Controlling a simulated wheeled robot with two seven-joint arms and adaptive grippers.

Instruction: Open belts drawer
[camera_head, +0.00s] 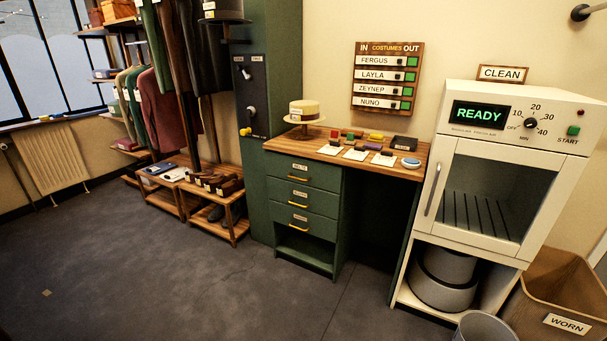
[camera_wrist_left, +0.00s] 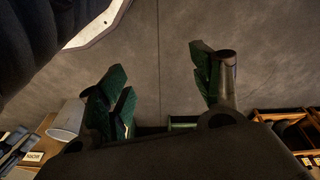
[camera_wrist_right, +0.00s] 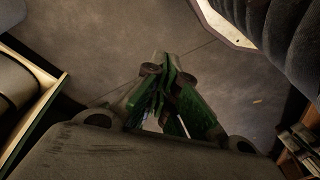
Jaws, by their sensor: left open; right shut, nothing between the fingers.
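The belts drawer (camera_head: 300,171) is the top one of three green drawers under the wooden counter in the head view. It is closed, with a label on its front and a yellow handle (camera_head: 298,179) below it. Two more closed drawers (camera_head: 302,199) sit beneath it, above an open shelf space. My left gripper (camera_wrist_left: 165,85) is open and empty over bare floor in the left wrist view. My right gripper (camera_wrist_right: 168,68) is shut and empty over floor in the right wrist view. Neither gripper shows in the head view, and neither touches the drawer.
Clothes racks and low shoe shelves (camera_head: 213,213) are left. The floor before the drawers is clear.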

